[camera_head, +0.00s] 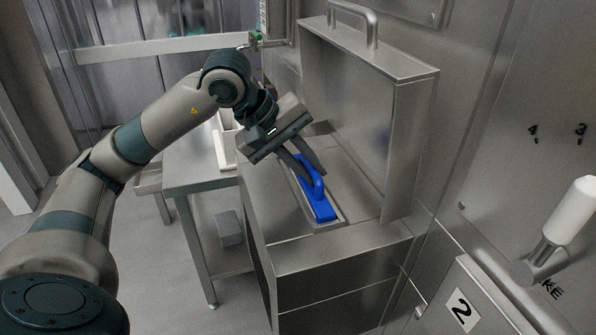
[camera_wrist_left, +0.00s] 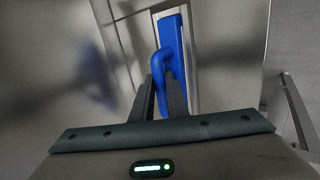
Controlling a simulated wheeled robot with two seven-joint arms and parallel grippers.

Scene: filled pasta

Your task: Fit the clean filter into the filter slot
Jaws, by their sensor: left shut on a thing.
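The blue filter (camera_head: 324,209) with an upright loop handle (camera_head: 318,184) lies in or over the long rectangular filter slot (camera_head: 341,222) in the top of the steel cabinet. My left gripper (camera_head: 313,172) comes down from the upper left and is shut on the filter's handle. In the left wrist view the filter (camera_wrist_left: 174,45) runs away from the gripper (camera_wrist_left: 163,88), alongside the slot's metal edge (camera_wrist_left: 191,60). I cannot tell whether the filter is fully seated. My right gripper is not in view.
The steel lid (camera_head: 345,110) with a bar handle stands open behind the slot. A steel side table (camera_head: 200,180) with a white tray (camera_head: 221,150) stands left of the cabinet. A white-handled lever (camera_head: 572,212) and a panel marked 2 (camera_head: 462,311) are at right.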

